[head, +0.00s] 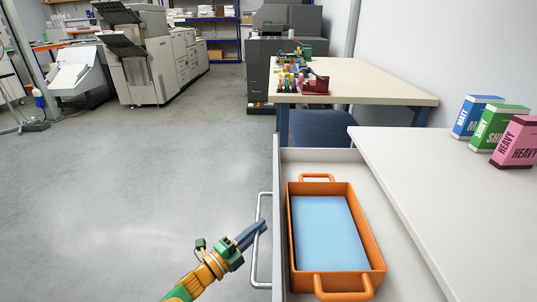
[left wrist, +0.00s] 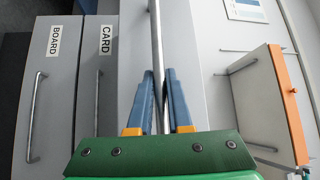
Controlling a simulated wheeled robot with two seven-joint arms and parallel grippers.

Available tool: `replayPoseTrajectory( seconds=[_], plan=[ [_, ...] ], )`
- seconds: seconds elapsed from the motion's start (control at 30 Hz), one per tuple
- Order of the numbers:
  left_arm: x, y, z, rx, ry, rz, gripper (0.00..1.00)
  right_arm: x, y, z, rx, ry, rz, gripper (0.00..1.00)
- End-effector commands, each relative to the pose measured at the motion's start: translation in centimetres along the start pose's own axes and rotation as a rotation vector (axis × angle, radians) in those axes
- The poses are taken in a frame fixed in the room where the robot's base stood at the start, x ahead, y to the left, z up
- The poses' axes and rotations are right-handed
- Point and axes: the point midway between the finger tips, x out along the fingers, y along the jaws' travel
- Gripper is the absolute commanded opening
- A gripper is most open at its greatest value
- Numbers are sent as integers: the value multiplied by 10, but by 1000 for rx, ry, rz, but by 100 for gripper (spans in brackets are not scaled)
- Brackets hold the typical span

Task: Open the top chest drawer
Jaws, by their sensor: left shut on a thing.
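The top chest drawer (head: 279,215) stands pulled out from under the chest's pale top (head: 440,200) in the head view. Its pale handle (head: 255,265) is a long bar on the drawer's left-facing front. My left gripper (head: 262,226) is at the handle, its blue fingers shut on the bar. In the left wrist view the handle bar (left wrist: 156,35) runs between the two fingers of the left gripper (left wrist: 159,75). An orange tray (head: 378,257) with a light blue sheet (head: 325,232) lies inside the drawer. My right gripper is not in view.
Lower drawers labelled CARD (left wrist: 97,95) and BOARD (left wrist: 45,95) appear shut. Blue, green and pink boxes (head: 515,142) stand on the chest top. A table (head: 375,80) with small items and a dark blue chair (head: 325,128) are behind. The floor (head: 130,180) to the left is clear.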

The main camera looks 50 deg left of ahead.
Motion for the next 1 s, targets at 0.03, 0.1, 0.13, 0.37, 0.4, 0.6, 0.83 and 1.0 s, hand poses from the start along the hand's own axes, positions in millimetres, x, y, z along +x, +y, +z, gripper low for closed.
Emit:
replayPoseTrajectory(
  seconds=[0.03,0.1,0.13,0.37,0.4,0.6,0.83,1.0],
  plan=[
    [-1,-1,2,1,0,-3,0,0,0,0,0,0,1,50],
    [-2,-2,3,0,0,-3,0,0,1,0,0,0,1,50],
    [-2,-2,3,0,0,-3,0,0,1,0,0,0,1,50],
    [-3,-2,4,0,-1,-4,0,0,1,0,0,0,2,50],
    [-3,-2,4,0,-1,-4,0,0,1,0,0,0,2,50],
    [-3,-2,4,0,-1,-3,46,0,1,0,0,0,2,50],
    [-3,-1,4,0,-1,-2,46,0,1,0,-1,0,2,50],
    [-25,0,4,-2,-4,3,46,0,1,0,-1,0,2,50]
  ],
)
